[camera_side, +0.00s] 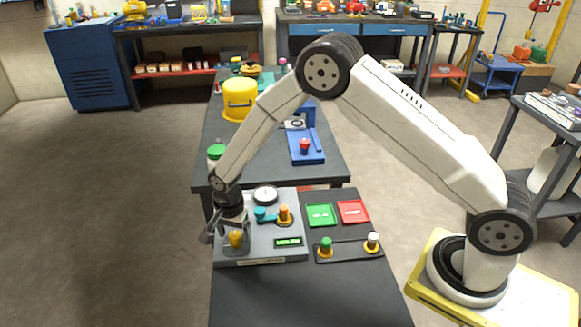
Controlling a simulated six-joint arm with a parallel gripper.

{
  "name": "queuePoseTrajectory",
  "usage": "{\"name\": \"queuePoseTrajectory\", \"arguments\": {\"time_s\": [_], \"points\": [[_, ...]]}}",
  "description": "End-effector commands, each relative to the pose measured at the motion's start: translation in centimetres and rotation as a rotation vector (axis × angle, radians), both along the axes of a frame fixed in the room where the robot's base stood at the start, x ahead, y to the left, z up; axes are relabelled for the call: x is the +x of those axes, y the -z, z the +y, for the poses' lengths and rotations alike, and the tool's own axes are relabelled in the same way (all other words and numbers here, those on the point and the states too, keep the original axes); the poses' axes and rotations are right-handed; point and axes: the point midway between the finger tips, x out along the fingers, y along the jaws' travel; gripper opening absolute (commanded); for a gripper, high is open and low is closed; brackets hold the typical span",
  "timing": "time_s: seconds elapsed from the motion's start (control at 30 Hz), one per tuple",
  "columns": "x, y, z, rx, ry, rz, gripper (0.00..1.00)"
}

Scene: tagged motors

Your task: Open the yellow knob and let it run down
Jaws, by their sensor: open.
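The yellow knob (236,239) stands at the left front of a grey panel box (270,221) on the dark bench. My gripper (233,238) is open and points down at the knob, with its fingers around or very close beside it. I cannot tell whether they touch it. The same box carries a round white gauge (265,195), a teal part (261,213), an orange knob (284,214) and a small lit green display (288,242). The display's text is too small to read.
Right of the box are a green tray (320,215), a red tray (353,211), and a dark strip with a green-topped knob (326,245) and a white-topped knob (372,240). Behind stand a blue fixture with a red knob (305,146) and a yellow container (239,98). The bench front is clear.

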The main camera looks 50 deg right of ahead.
Motion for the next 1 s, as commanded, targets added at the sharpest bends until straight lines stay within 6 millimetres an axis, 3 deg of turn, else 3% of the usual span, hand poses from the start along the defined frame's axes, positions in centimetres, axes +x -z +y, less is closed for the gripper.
{"name": "queuePoseTrajectory", "arguments": {"time_s": [0.27,0.53,1.0], "points": [[0.00,0.10,0.00,0.000,0.000,0.000,0.85],[0.00,0.08,0.00,0.000,0.000,0.000,0.00],[0.02,0.06,0.00,0.000,-0.069,0.000,0.00]]}}
